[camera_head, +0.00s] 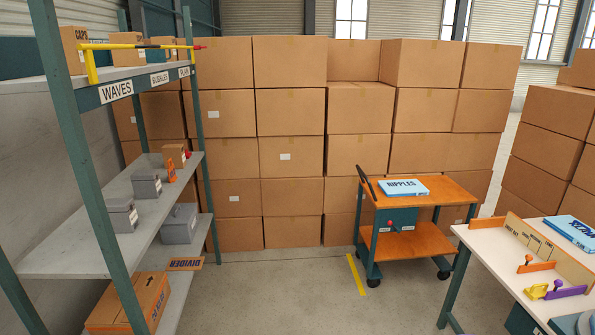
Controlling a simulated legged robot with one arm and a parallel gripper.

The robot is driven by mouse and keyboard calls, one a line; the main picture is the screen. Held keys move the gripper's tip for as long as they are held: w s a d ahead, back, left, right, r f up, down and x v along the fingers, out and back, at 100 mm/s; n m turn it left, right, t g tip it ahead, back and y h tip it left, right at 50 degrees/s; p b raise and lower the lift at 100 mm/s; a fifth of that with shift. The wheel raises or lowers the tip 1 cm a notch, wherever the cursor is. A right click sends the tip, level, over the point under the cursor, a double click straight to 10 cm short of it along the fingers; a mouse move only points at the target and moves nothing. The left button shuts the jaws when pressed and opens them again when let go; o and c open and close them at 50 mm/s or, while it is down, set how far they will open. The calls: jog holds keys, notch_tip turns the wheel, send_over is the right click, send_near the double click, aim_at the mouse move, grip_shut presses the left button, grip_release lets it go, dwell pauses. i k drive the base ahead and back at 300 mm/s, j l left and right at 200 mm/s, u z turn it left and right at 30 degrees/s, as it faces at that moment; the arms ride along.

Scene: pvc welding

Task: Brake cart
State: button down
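The cart (447,190) stands right of centre in front of stacked boxes. It has orange top and lower shelves, a teal frame and dark caster wheels. A dark handle sticks up at its left end. A blue and white pack labelled RIPPLES (403,187) lies on its top shelf. A teal box with a small red part hangs under the top at the front. The brake cannot be made out clearly, nor whether it is set. My gripper is not in view.
A grey shelf rack (62,262) with boxes and grey bins stands at the left. A white worktable (487,240) with orange dividers is at the lower right. A yellow floor stripe (356,274) lies left of the cart. The floor in the middle is clear.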

aim_at(389, 222)
jog(key=i+z, duration=0.1)
jog(key=i, duration=0.5)
jog(key=i+j+z, duration=0.15)
jog(key=i, duration=0.4)
jog(key=i+j+z, duration=0.1)
jog(key=i, duration=0.5)
jog(key=i+z, duration=0.45)
jog(key=i+j+z, duration=0.15)
jog(key=i+z, duration=0.3)
jog(key=i+j+z, duration=0.25)
jog(key=z, duration=0.25)
jog(key=i, duration=0.1)
